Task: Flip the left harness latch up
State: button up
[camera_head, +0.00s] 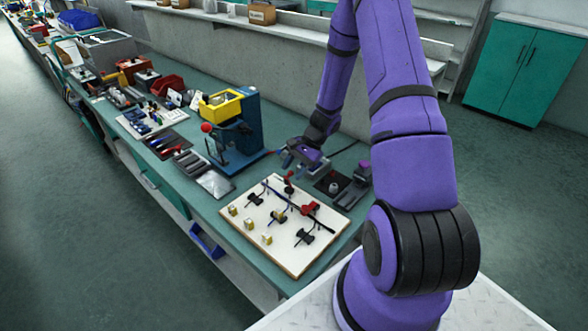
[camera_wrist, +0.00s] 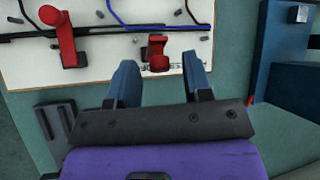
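The harness board (camera_head: 285,225) is a pale panel lying on the bench, with cables and clips on it. Two red latches sit on it. In the head view one red latch (camera_head: 289,186) is at the far edge and the other (camera_head: 310,207) is farther right. My gripper (camera_head: 303,156) is just beyond the board's far edge, above the bench. In the wrist view its two blue fingers (camera_wrist: 161,66) are apart and empty. One red latch (camera_wrist: 157,52) shows between and ahead of the fingertips, apparently untouched. The other red latch (camera_wrist: 62,40), a longer lever, is at the left.
A blue press (camera_head: 235,125) with a yellow bin (camera_head: 221,105) stands left of my gripper, and it is at the right in the wrist view (camera_wrist: 288,80). A dark fixture (camera_head: 338,186) sits right of the gripper. Black cables and clips cross the board.

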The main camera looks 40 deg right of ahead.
jog(key=v, duration=1)
jog(key=shift+d+r, duration=0.2)
jog(key=shift+r, duration=0.15)
